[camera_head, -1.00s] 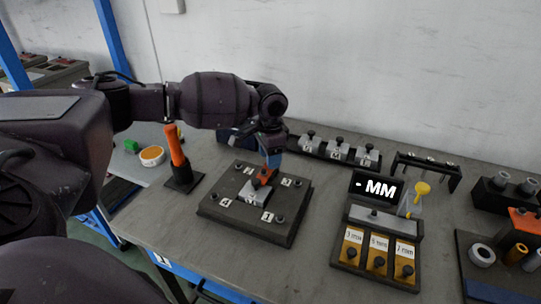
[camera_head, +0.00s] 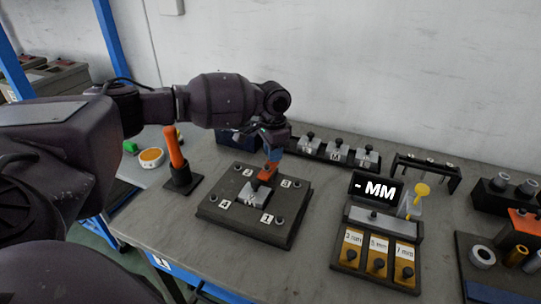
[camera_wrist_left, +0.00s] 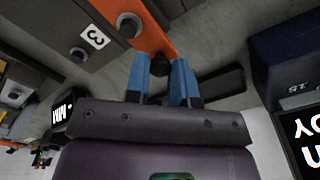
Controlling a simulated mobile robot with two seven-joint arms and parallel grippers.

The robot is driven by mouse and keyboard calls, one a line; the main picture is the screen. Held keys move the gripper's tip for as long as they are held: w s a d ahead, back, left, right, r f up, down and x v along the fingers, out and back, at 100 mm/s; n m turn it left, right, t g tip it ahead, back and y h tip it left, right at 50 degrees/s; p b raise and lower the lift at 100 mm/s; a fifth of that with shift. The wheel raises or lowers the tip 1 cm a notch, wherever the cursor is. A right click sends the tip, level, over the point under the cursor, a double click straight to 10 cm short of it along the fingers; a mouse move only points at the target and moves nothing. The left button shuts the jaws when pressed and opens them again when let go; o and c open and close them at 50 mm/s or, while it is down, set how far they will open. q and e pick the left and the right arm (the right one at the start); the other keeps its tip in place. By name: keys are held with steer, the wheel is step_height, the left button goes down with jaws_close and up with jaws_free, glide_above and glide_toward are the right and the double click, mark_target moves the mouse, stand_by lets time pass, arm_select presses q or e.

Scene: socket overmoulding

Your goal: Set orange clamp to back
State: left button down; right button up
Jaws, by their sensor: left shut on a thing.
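The orange clamp (camera_head: 269,171) is at the back of the dark fixture plate (camera_head: 222,214), between the labels 2 and 3. Its dark lower part reaches forward to the grey block marked M (camera_head: 255,196); I cannot tell whether they touch. My left gripper (camera_head: 273,156) comes down from behind and is shut on the clamp's back end. In the left wrist view the blue fingers (camera_wrist_left: 161,75) close around a dark knob at the end of the orange clamp (camera_wrist_left: 146,28). My right gripper is in neither view.
An orange-handled tool (camera_head: 175,147) stands on a black base left of the plate. A row of grey blocks (camera_head: 336,155) lies behind to the right. A gauge station with an MM display (camera_head: 376,188) stands right of the plate. The table front is clear.

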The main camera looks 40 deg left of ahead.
arm_select(q)
steer(key=shift+w+r, duration=0.1)
steer(key=shift+w, duration=0.05)
steer(key=shift+a, duration=0.1)
steer(key=c, duration=1)
jaws_free()
steer(key=shift+w, duration=0.2)
steer(key=shift+s, duration=0.1)
step_height(320, 180, up, 11)
steer(key=shift+f+p, duration=0.15)
steer(key=shift+p, duration=0.75)
